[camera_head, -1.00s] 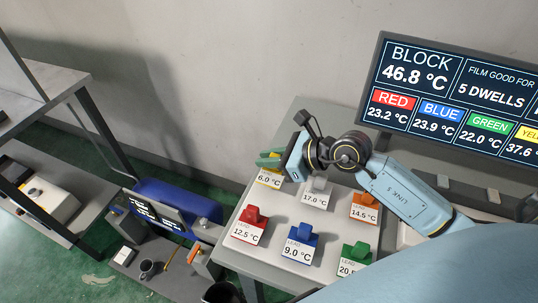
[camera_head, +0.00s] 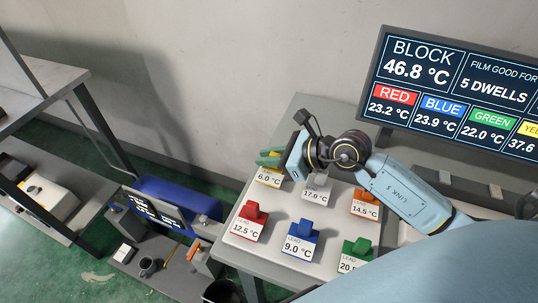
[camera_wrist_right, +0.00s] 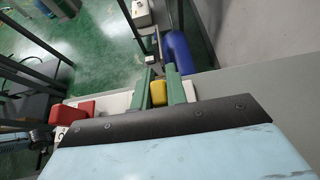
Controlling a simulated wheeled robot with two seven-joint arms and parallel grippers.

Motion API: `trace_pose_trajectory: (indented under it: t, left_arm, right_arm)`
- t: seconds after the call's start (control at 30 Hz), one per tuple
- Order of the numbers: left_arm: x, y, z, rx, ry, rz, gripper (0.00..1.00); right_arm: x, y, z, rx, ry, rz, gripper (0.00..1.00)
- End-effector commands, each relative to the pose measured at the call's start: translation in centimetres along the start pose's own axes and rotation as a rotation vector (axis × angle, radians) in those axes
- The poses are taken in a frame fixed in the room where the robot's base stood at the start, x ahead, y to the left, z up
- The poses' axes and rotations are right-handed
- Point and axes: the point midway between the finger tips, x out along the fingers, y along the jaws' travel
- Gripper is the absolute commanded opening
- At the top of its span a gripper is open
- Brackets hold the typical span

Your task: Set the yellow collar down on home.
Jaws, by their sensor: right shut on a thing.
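My right gripper (camera_head: 270,160) is at the far left corner of the light grey table, over the card reading 6.0 °C (camera_head: 268,179). Its green fingers are shut on the yellow collar (camera_wrist_right: 158,92), which shows between them in the right wrist view. In the head view the collar is mostly hidden by the gripper, with only a bit of yellow at the card. I cannot tell whether the collar touches the surface below. No place marked home can be read. My left gripper is not in view.
Red (camera_head: 254,213), blue (camera_head: 303,231), green (camera_head: 357,249), orange (camera_head: 365,196) and grey (camera_head: 319,181) pieces stand by temperature cards on the table. A display (camera_head: 455,95) stands behind. A blue machine (camera_head: 165,205) is on the lower left.

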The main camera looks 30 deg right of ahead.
Motion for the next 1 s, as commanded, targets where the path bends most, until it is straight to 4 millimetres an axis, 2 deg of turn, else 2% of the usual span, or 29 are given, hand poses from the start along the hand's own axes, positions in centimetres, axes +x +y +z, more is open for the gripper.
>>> trace_pose_trajectory:
  t: [0.37,0.4,0.6,0.87,1.0]
  left_arm:
    - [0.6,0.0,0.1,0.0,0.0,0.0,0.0]
    - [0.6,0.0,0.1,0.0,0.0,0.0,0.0]
    - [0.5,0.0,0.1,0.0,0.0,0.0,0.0]
    - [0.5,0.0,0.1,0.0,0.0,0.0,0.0]
    - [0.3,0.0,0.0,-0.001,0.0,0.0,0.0]
  right_arm:
    - [0.4,0.0,-0.7,0.0,-0.001,0.0,0.0]
    - [0.4,0.0,-0.7,0.0,-0.001,0.0,0.17]
    - [0.3,0.0,-0.6,0.0,-0.001,0.0,0.4]
    - [0.3,0.0,-0.6,-0.001,0.001,0.0,0.4]
    - [-0.3,0.0,0.7,-0.004,-0.003,0.0,0.4]
